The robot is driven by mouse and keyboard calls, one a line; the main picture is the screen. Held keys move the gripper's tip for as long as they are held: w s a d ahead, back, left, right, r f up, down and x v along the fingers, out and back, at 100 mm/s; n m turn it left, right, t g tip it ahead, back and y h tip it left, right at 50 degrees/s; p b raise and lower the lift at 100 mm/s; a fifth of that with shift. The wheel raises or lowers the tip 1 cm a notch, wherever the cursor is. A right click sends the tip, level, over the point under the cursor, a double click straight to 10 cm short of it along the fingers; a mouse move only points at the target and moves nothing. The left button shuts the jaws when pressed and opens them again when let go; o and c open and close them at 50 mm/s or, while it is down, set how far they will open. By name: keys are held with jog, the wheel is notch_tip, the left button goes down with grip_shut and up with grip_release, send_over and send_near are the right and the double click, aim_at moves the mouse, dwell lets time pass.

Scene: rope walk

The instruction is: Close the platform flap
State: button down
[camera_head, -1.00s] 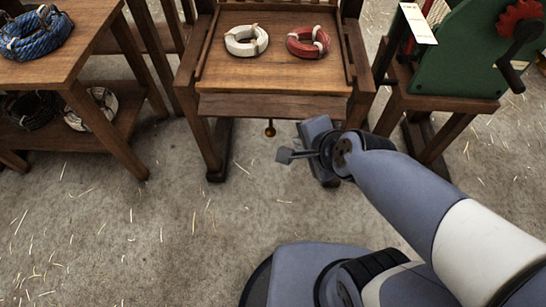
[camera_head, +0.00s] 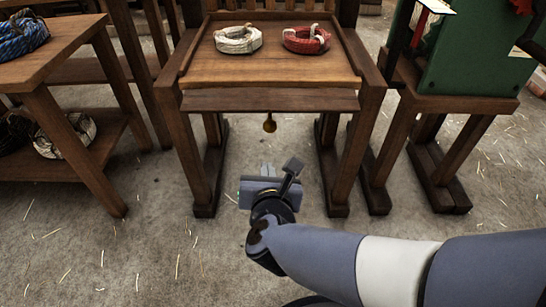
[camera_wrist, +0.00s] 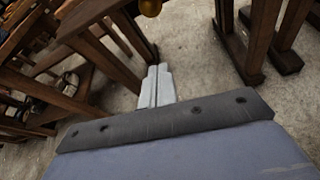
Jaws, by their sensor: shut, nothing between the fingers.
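The wooden platform (camera_head: 270,72) stands ahead with raised side rails. A plank-like flap (camera_head: 270,100) runs along its front edge, below the deck; its exact angle is hard to tell. The flap itself cannot be made out in the wrist view.
A white rope coil (camera_head: 238,39) and a red one (camera_head: 306,40) lie on the platform deck. Wooden platform legs (camera_head: 202,160) flank my gripper. A shelf table (camera_head: 60,65) stands left, a green machine on a stand (camera_head: 470,60) right.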

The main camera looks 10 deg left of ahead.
aim_at(270, 109)
jog(key=f+b+x, duration=0.1)
jog(key=b+x, duration=0.2)
jog(key=x, duration=0.7)
jog(key=shift+m, duration=0.4)
jog(key=shift+d+r+p, duration=0.25)
jog(key=shift+r+p, duration=0.15)
jog(key=shift+r, duration=0.7)
jog(key=shift+d+r+p, duration=0.2)
jog(key=shift+r+p, duration=0.15)
jog(key=shift+r, duration=0.7)
jog(key=shift+r+p, duration=0.15)
jog(key=shift+p, duration=0.15)
jog(key=shift+r+g+p, duration=0.3)
jog(key=shift+p, duration=0.6)
